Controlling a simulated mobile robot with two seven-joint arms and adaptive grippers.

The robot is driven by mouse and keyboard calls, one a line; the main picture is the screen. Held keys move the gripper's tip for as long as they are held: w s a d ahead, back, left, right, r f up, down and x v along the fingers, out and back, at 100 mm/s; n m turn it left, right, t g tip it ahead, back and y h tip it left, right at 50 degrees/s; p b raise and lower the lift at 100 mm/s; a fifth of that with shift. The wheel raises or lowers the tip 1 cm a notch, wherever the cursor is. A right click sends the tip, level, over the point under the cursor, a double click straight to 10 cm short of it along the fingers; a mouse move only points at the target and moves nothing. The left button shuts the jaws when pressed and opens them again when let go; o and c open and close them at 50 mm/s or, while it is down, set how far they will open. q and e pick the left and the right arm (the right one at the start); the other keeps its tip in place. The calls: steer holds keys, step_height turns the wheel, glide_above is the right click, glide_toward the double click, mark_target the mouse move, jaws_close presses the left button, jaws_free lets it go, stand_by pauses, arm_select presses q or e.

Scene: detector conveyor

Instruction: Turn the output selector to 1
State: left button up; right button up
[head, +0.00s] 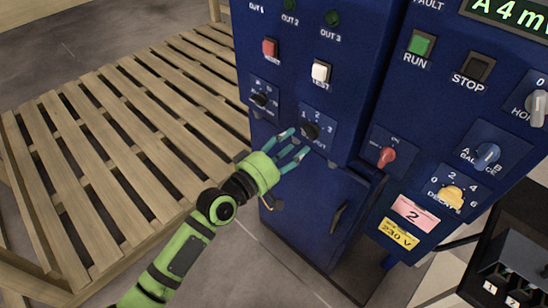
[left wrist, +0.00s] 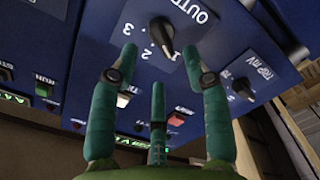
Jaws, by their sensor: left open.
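The output selector (head: 311,130) is a black pointer knob on a blue panel plate with the numbers 1, 2, 3 above it in the head view. In the left wrist view the fingers reach up on both sides of the knob, and nothing is held. My right gripper is not in view.
A similar black knob (head: 262,99) is to the left. A red button (head: 270,47) and white button (head: 320,71) are above. A red knob (head: 386,156) and a yellow knob (head: 452,195) are to the right. A wooden pallet-like platform (head: 120,140) is at left.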

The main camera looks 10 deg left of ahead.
arm_select(q)
steer(key=v, duration=0.7)
steer(key=shift+s+a, duration=0.1)
